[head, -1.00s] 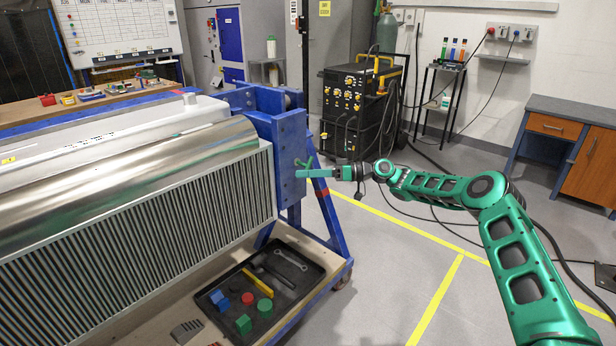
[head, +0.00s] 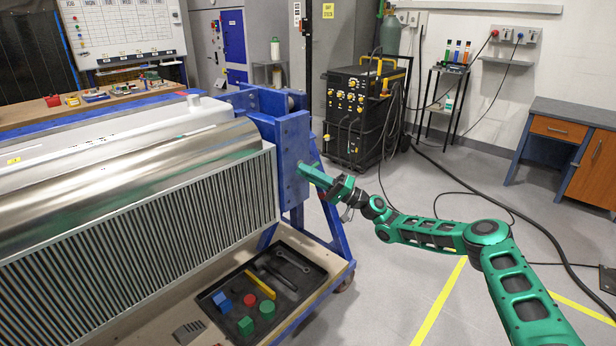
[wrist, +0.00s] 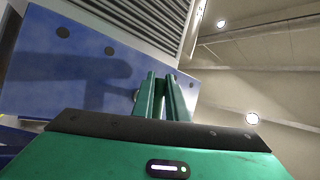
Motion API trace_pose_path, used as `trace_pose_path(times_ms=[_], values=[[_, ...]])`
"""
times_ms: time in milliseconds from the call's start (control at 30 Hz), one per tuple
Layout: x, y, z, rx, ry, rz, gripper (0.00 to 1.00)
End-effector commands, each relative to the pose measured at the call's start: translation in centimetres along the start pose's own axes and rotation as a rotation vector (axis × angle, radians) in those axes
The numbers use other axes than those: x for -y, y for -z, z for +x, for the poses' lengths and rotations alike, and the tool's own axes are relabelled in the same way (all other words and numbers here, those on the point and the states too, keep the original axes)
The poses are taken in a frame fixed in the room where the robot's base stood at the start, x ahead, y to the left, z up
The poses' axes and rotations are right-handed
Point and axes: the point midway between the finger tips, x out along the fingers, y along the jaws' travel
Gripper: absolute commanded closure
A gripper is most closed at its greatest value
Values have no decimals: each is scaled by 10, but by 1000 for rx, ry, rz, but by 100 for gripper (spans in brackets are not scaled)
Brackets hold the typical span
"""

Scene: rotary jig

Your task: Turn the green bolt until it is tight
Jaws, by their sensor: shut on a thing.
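My gripper (head: 308,172) is at the right face of the blue end plate (head: 292,135) of the jig. It comes in at a slant from the lower right. In the wrist view the two green fingers (wrist: 164,92) are close together against the blue plate (wrist: 75,75), with a narrow gap between them. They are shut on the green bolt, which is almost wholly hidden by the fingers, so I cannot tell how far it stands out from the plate.
A black tray (head: 318,278) with coloured blocks and tools lies on the cart's lower shelf. A black welding machine (head: 355,115) stands behind. The floor right of the jig is open.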

Motion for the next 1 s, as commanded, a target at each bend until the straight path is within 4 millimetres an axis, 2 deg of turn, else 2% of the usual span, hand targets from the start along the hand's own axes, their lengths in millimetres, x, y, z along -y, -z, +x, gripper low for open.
trace_pose_path(times_ms=[33,767,800,833,1000], values=[[-5,0,-3,-16,-4,22,100],[-4,0,-2,-58,20,79,100],[-4,0,-1,-57,20,79,78],[-3,0,-1,-57,21,78,71],[-1,0,0,-56,25,76,69]])
